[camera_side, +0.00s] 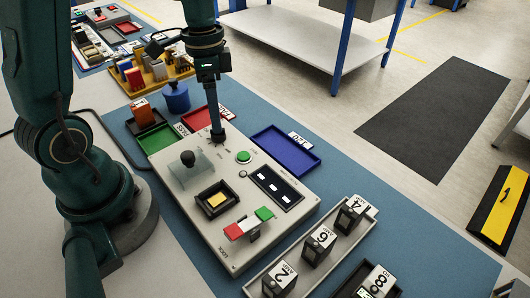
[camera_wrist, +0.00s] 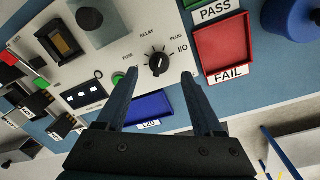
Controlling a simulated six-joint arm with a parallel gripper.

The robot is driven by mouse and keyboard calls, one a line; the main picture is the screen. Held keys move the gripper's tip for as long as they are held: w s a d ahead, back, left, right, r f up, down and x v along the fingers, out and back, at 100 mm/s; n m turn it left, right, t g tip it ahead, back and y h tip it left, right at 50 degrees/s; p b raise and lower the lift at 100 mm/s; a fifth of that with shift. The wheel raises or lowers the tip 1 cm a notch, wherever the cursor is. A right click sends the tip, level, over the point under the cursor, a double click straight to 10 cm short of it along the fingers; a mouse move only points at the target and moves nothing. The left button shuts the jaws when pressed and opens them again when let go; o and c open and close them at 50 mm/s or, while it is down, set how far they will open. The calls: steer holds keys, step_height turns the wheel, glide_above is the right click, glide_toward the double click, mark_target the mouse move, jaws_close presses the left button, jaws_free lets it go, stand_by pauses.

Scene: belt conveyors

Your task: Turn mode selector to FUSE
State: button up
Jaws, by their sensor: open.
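The mode selector is a black round knob (camera_wrist: 158,63) on a light grey panel (camera_wrist: 115,58) in the wrist view. The labels FUSE, RELAY, PLUG and I/O are spread around one side of it. I cannot tell for sure which label its pointer faces. My gripper (camera_wrist: 160,76) is open, with one finger on each side of the knob in that view and nothing between the fingers. Contact with the knob cannot be told. In the side view, my gripper (camera_side: 217,136) points down at the far end of the panel (camera_side: 215,228) and mostly hides the knob.
A red tray (camera_side: 195,118) and a blue tray (camera_side: 287,151) lie close by. Numbered blocks (camera_side: 319,243) stand in a rail at the front.

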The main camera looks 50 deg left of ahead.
steer(key=shift+s+d+f, duration=0.1)
steer(key=shift+f, duration=1.75)
jaws_close()
